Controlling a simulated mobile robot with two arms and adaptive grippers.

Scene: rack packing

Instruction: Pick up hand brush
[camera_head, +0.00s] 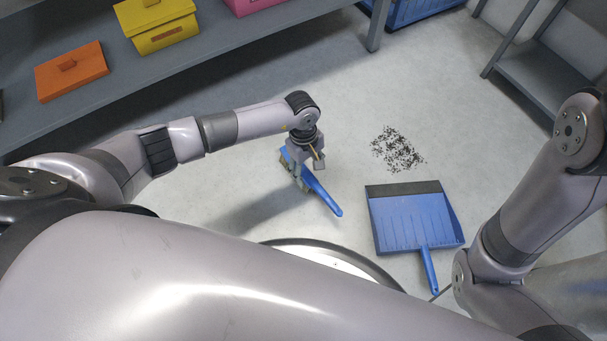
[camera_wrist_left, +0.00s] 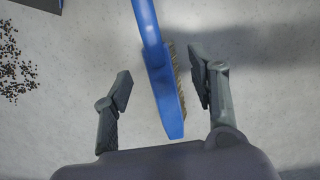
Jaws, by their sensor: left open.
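The blue hand brush (camera_head: 319,191) lies on the floor under my left gripper (camera_head: 306,172) in the head view. The gripper hides part of its head. In the left wrist view the brush (camera_wrist_left: 160,70) runs from the top edge down between the two open fingers of my left gripper (camera_wrist_left: 162,92). Its bristles face the right finger. A gap shows between the brush and each finger, and the gripper is empty. My right arm shows at the right of the head view, but its gripper is not visible.
A blue dustpan (camera_head: 412,222) lies on the floor right of the brush. Dark debris (camera_head: 398,149) is scattered behind it. A grey shelf (camera_head: 215,48) with orange, yellow and pink boxes stands at the back left. Another shelf (camera_head: 545,80) stands at the right.

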